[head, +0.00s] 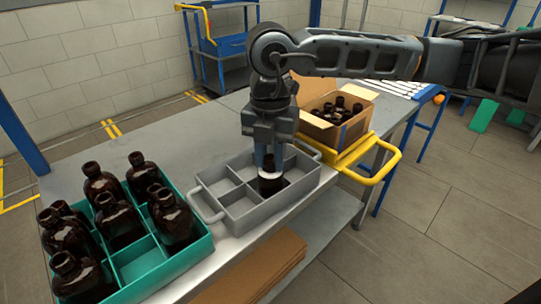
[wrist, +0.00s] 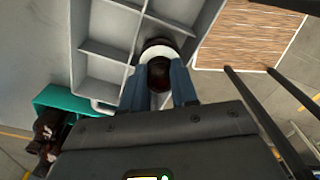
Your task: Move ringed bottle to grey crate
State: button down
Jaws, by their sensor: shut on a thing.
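The grey crate (head: 206,205) stands on the table and is split into several compartments; it also shows in the wrist view (wrist: 106,49). My gripper (head: 269,160) points down over the crate's right part, shut on the dark ringed bottle (head: 270,187). The bottle's white ring shows just below the fingers. The bottle is upright, with its lower part inside a compartment on the crate's near right side. I cannot tell whether its base touches the crate floor. In the wrist view, the ringed bottle (wrist: 158,74) sits between my blue fingers. The other compartments in sight look empty.
A teal crate (head: 192,256) with several dark bottles and some empty compartments stands at the left. A cardboard box (head: 318,131) of dark bottles sits behind, on a yellow-handled stand (head: 371,177). Cardboard sheets (head: 262,266) lie on the shelf below.

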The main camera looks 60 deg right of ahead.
jog(key=shift+f+b, duration=0.85)
jog(key=c, duration=0.8)
grip_release()
jog(key=shift+r, duration=0.1)
notch_tip(320, 180, up, 8)
jog(key=shift+f, duration=0.15)
